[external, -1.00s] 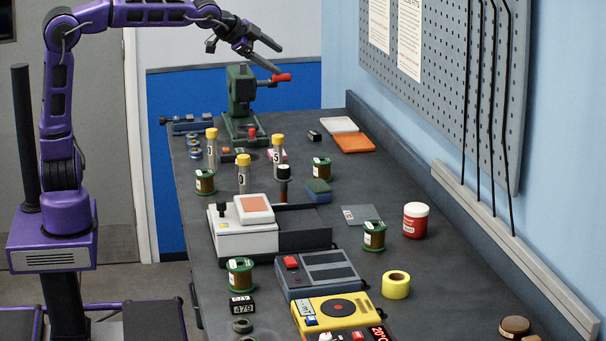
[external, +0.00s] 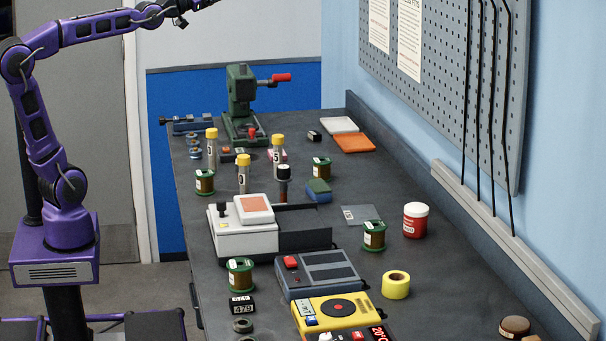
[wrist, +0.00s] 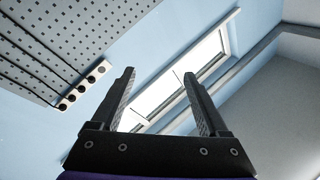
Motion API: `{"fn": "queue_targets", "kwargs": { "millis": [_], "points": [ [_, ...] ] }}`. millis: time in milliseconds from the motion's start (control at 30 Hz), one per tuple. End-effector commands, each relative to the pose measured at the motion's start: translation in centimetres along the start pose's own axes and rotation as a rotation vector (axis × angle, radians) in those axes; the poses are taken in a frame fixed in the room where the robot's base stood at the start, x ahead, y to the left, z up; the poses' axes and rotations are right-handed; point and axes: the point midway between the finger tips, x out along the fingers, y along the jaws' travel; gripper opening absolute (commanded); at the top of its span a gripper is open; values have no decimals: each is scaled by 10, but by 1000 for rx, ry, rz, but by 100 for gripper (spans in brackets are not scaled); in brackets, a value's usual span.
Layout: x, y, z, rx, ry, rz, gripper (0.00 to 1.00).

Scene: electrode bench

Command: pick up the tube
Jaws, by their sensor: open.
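Several tubes stand upright on the dark bench in the external view. Three have yellow caps: one at the back left (external: 212,153), one nearer the front (external: 243,178) and one to the right (external: 278,158). Which one the task means, I cannot tell. My gripper is mostly cut off at the top edge of the external view, high above the bench and far from the tubes. In the wrist view my gripper (wrist: 158,75) is open and empty, facing the wall and ceiling.
A green press (external: 240,100) with a red handle stands behind the tubes. Green-ended spools (external: 205,182) and a white instrument (external: 245,240) stand close around them. A red-and-white jar (external: 416,221) is at the right. A pegboard (external: 450,60) with hanging rods is on the wall.

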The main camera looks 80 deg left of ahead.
Motion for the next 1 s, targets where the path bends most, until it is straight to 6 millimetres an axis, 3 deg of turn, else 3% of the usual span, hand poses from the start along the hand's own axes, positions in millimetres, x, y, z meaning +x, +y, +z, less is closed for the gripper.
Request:
{"fn": "queue_targets", "kwargs": {
  "millis": [33, 267, 500, 800, 1000],
  "points": [
    [74, 194, 316, -142, -463, 304, 78],
    [65, 197, 363, -76, -444, 183, 78],
    [54, 188, 378, -12, -402, 79, 78],
    [-59, 226, 392, -412, -562, 149, 78],
    [-109, 243, 398, -579, -648, 170, 78]
  ]
}}
